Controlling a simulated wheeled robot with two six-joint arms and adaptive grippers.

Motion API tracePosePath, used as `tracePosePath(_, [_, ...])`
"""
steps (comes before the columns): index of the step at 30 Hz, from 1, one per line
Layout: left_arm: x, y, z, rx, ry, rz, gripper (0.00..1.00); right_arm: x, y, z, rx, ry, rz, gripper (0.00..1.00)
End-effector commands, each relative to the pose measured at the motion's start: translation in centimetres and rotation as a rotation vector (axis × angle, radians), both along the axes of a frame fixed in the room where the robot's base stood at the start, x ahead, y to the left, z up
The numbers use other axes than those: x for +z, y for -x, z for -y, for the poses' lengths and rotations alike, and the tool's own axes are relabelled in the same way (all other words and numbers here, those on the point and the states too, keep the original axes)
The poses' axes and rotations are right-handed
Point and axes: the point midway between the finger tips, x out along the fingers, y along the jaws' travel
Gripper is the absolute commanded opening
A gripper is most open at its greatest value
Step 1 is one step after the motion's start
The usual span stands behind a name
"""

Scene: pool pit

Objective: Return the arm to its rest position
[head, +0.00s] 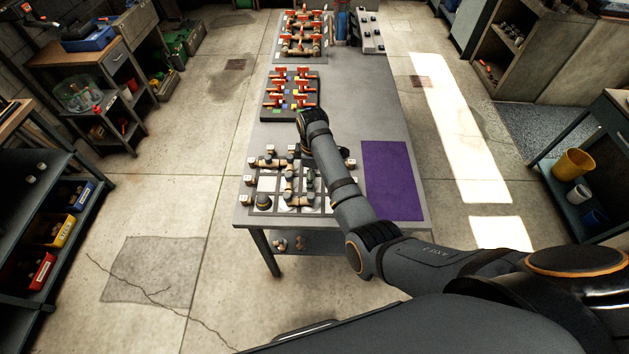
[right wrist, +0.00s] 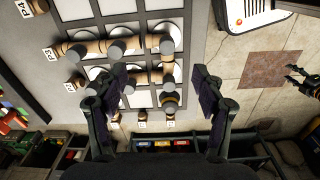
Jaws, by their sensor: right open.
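My right arm (head: 345,195) reaches from the lower right over the near part of the grey table (head: 350,90). Its wrist is over the board of pipe fittings (head: 265,184), and the arm hides part of that board and the gripper's jaws in the head view. In the right wrist view my right gripper (right wrist: 155,88) is open, with nothing between its fingers. Tan pipe pieces with grey ends (right wrist: 118,46) lie beyond the fingertips, apart from them. My left gripper (right wrist: 297,77) shows small at the right edge of that view, over the floor, its fingers apart and empty.
A purple mat (head: 392,180) lies bare on the table's right. Behind the board stand a rack of red-handled valves (head: 291,90) and another such rack (head: 302,35). A shelf with coloured bins (head: 50,230) stands left. The floor between (head: 160,205) is clear.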

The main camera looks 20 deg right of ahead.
Motion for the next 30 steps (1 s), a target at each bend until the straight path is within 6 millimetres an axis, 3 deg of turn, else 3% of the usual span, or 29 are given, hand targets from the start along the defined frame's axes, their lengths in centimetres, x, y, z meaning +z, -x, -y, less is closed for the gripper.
tracePosePath(7, [0.3, -3.3, 0.0, -0.002, 0.000, 0.050, 0.48, -0.1, 0.0, 0.0, 0.000, 0.000, -0.001, 0.69])
tracePosePath(11, [0.3, -2.9, 0.0, -0.002, 0.000, 0.043, 0.48, -0.1, 0.1, 0.1, -0.003, 0.000, 0.000, 0.69])
tracePosePath(14, [0.1, -1.9, -0.1, -0.001, 0.000, 0.028, 0.48, -0.9, 1.3, 1.1, -0.069, 0.001, 0.010, 0.69])
tracePosePath(18, [0.1, -1.0, -0.2, -0.001, -0.002, 0.014, 0.48, -2.8, 6.4, 5.0, -0.344, 0.007, 0.072, 0.69])
tracePosePath(21, [0.1, -1.3, -0.3, -0.002, -0.004, 0.018, 0.48, -2.7, 10.9, 7.5, -0.553, 0.005, 0.134, 0.69])
tracePosePath(30, [0.2, -1.6, -0.2, -0.001, -0.002, 0.023, 0.48, 0.6, 19.1, 10.0, -0.877, -0.036, 0.249, 0.69])
